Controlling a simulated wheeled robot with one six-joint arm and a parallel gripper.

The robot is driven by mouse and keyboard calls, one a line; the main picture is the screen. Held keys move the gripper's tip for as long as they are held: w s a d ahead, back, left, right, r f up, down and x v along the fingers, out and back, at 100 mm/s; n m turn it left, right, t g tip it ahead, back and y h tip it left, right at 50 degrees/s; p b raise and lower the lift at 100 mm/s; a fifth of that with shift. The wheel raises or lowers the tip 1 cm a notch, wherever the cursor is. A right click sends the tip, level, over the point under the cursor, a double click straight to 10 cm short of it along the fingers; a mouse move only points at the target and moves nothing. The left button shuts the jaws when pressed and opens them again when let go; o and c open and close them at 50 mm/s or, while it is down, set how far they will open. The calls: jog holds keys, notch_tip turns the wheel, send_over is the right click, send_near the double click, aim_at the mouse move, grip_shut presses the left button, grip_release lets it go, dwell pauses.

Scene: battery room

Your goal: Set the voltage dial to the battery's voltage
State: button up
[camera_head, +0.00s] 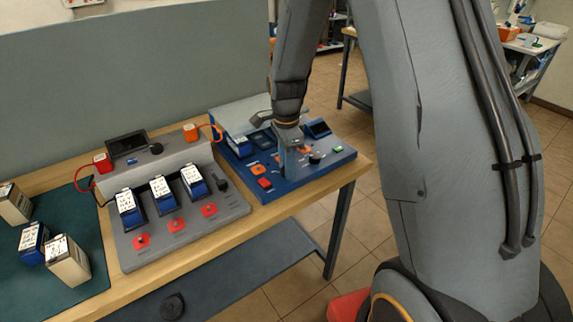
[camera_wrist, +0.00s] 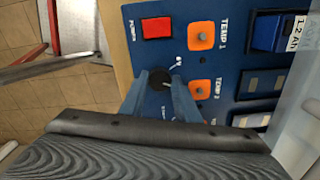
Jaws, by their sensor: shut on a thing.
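The blue charger panel (camera_head: 305,178) sits at the right end of the bench. My gripper (camera_head: 290,172) points down at it, and its fingertips also show in the wrist view (camera_wrist: 159,88). The fingers are shut on a small black dial (camera_wrist: 160,77) beside the orange TEMP 2 button. Its pointer and scale are mostly hidden. A blue battery with a white label (camera_head: 240,147) sits in the panel's left bay. In the wrist view the battery (camera_wrist: 270,32) shows "1.2 Ah" at the edge. Its voltage is not readable.
A red POWER switch (camera_wrist: 156,27) and orange TEMP 1 button (camera_wrist: 201,36) lie near the dial. Another black knob (camera_head: 315,158) is to the right. A grey charging station (camera_head: 190,222) holding blue-and-white batteries stands left. Loose batteries lie on a green mat (camera_head: 90,205).

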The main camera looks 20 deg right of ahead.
jog(key=shift+m, duration=1.1)
jog(key=o, duration=1.1)
jog(key=shift+c, duration=0.2)
jog(key=shift+r, duration=0.15)
jog(key=shift+r+b, duration=1)
jog(key=shift+r, duration=2.8)
jog(key=s+f+n+t+b, duration=0.1)
jog(key=s+n, duration=1.7)
jog(key=n, duration=0.1)
jog(key=shift+f, duration=0.35)
